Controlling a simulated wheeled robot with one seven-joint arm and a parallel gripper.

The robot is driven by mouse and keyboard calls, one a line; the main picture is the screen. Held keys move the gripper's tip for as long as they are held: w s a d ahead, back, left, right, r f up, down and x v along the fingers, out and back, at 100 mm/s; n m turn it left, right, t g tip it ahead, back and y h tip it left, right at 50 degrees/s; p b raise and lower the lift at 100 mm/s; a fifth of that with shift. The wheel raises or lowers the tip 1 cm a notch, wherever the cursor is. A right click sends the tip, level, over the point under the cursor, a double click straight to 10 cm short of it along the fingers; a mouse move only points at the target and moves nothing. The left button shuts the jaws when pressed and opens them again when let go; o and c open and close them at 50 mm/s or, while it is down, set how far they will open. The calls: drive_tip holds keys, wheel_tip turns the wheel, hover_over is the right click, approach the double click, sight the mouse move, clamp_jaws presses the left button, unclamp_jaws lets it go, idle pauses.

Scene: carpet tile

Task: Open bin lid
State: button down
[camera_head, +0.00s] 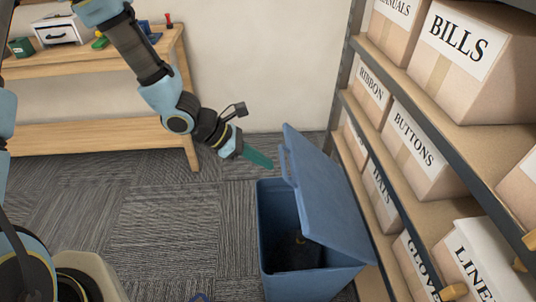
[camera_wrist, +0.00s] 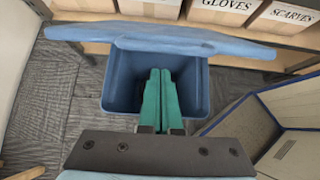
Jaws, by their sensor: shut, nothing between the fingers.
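The blue bin (camera_head: 263,230) stands on the carpet beside the shelving. Its lid (camera_head: 325,195) is raised and tilted up toward the shelf side, leaving the dark inside of the bin showing in the head view. My gripper (camera_head: 270,162) has green fingers and is left of the lid's upper edge, above the bin's far side. In the wrist view the fingers (camera_wrist: 160,80) are together and empty, with the bin's opening (camera_wrist: 195,90) behind them. The lid (camera_wrist: 165,42) spans the top of that view. I cannot tell if the fingers touch the lid.
A shelf unit (camera_head: 395,200) with labelled cardboard boxes (camera_head: 410,150) stands close on the right, next to the lid. A wooden workbench (camera_head: 100,135) with small items is at the back left. The carpet (camera_head: 160,220) left of the bin is clear.

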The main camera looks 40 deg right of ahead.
drive_tip(key=shift+s+d+r, duration=0.3)
drive_tip(key=shift+d, duration=0.2)
drive_tip(key=shift+r, duration=0.1)
